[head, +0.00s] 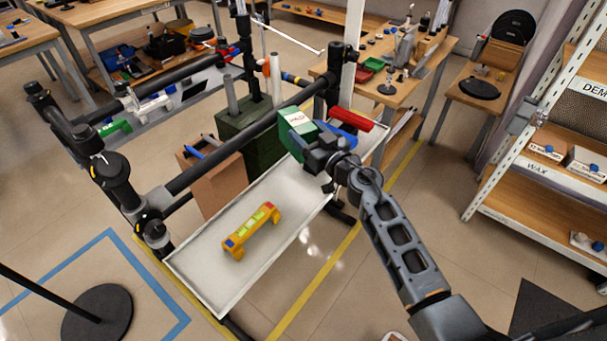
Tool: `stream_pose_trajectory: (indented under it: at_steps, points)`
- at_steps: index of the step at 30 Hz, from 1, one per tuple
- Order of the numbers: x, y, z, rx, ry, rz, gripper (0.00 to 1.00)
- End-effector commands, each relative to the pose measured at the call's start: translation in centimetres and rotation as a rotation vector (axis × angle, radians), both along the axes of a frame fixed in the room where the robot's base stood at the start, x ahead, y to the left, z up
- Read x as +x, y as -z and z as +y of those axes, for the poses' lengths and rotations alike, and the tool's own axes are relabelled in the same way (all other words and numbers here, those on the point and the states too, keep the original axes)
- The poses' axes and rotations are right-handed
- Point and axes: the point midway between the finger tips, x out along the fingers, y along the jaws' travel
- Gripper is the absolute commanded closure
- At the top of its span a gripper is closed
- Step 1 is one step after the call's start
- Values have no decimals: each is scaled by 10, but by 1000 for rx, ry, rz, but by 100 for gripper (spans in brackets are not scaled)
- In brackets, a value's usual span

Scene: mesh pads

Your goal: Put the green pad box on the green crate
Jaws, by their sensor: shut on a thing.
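A green pad box (291,127) with a white label reading "PAD" is held by my gripper (312,146). My gripper is shut on it, and the fingertips are partly hidden. The box appears above the far part of the white tray; its exact height is unclear. A dark green crate (262,153) stands just left of and behind the box, with grey tubes upright in it. A black bar of the frame crosses in front of the crate. The box overlaps its right side in the picture, and I cannot tell whether they touch.
A red cylinder (350,118) and a blue item (338,136) lie near my gripper. A brown cardboard box (220,184) is left of the crate.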

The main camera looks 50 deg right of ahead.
Motion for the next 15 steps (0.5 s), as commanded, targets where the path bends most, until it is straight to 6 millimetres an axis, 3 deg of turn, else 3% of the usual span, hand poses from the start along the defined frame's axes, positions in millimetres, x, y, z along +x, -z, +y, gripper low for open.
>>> stream_pose_trajectory:
  at_steps: [7, 15]
  points:
    - [0, 30, -1, 3, 2, -1, 78]
    - [0, 86, -1, 1, 1, -1, 78]
